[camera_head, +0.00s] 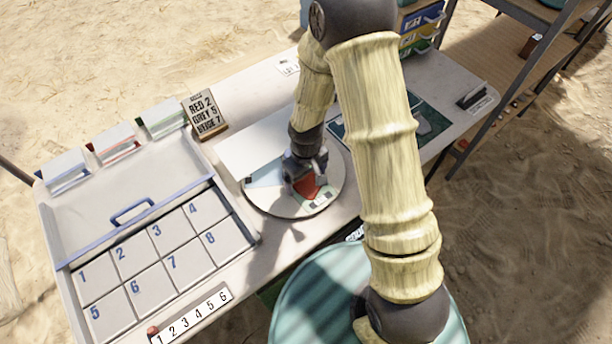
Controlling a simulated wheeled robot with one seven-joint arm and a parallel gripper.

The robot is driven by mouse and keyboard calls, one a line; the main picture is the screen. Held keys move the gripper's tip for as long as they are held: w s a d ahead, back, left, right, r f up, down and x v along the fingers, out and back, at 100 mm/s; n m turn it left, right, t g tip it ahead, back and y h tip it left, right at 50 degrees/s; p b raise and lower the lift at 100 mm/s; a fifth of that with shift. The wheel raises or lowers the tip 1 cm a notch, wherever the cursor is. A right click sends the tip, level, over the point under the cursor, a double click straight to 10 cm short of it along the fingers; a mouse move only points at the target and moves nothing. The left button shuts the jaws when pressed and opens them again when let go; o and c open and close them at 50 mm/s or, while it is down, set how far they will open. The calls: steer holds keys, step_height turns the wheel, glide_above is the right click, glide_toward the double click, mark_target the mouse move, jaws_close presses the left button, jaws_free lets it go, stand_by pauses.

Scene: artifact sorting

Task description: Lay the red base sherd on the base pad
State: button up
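The red sherd (309,187) shows at my gripper, over the pale round plate (262,207) in the middle of the table. My gripper (305,182) points down at the sherd. The arm and the small size of the view hide its fingers, so I cannot tell whether they are closed on the sherd or whether the sherd rests on the plate. A dark green mat (338,131) lies to the right, partly behind my arm, with a grey patch on it. I cannot tell which surface is the base pad.
A tray with numbered cells (128,290) and a blue handle fills the table's left. A sign (205,115) reading red 2, grey 5, beige 7 stands behind. A numbered strip (190,315) lies in front. Colored bins (420,27) and a rack stand at the back right.

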mark_target(306, 182)
step_height(306, 182, up, 12)
steer(key=p, duration=0.1)
steer(key=shift+r, duration=0.15)
stand_by(0.4)
stand_by(0.4)
steer(key=s+d+r+m+t, duration=0.1)
steer(key=s+d+r+m, duration=0.2)
steer(key=d, duration=0.3)
steer(key=s+d+r+m+t, duration=0.1)
steer(key=s+d+r+m, duration=0.2)
steer(key=d, duration=0.3)
steer(key=shift+s+d+r+m+t, duration=0.3)
steer(key=shift+s+r+m, duration=0.1)
steer(key=shift+s+r, duration=0.35)
